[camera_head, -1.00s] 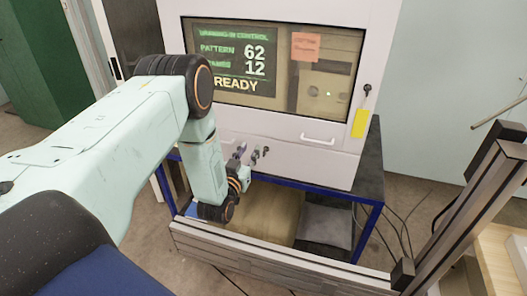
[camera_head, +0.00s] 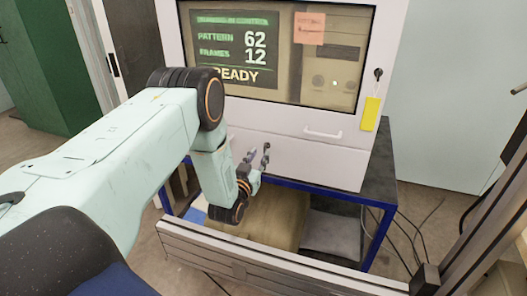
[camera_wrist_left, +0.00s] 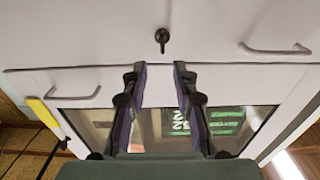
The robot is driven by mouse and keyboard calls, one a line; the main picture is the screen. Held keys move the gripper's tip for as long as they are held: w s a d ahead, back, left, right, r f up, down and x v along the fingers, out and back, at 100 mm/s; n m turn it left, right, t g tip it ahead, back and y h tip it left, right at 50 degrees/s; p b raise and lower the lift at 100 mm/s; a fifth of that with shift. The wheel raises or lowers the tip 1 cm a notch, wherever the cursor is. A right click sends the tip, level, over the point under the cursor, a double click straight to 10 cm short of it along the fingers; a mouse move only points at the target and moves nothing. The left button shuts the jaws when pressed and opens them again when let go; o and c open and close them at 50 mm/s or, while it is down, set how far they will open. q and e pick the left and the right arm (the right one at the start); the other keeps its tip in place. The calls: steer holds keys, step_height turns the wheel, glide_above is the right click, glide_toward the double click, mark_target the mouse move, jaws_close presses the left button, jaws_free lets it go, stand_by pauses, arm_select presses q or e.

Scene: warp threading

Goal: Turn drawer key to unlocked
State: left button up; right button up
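The drawer key (camera_wrist_left: 162,38) is small and dark. It sits in the pale drawer front (camera_wrist_left: 110,75) in the left wrist view, where the cabinet appears upside down. My left gripper (camera_wrist_left: 155,72) is open and empty, its two fingers apart and pointing toward the drawer front. The key lies just beyond the fingertips, between their lines and not touched. In the head view my left gripper (camera_head: 258,152) is close in front of the cabinet's lower front, and I cannot clearly make out the drawer key there. My right gripper is not in view.
The white cabinet has a lit screen (camera_head: 235,50) reading READY. A handle (camera_head: 323,133) sits below it, and a yellow tag (camera_head: 371,113) hangs at the right. Another handle (camera_wrist_left: 275,49) is beside the key. A blue-framed table (camera_head: 382,190) supports the cabinet. A grey rail (camera_head: 280,265) crosses in front.

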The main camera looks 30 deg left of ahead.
mark_target(264, 148)
arm_select(q)
steer(key=x, duration=0.4)
steer(key=shift+w+a+f, duration=0.15)
steer(key=shift+w+a, duration=0.05)
steer(key=shift+w+a+f, duration=0.2)
steer(key=shift+w+f, duration=0.05)
steer(key=shift+f, duration=0.1)
steer(key=shift+c, duration=1.3)
steer(key=shift+r, duration=0.3)
jaws_close()
steer(key=shift+f, duration=0.1)
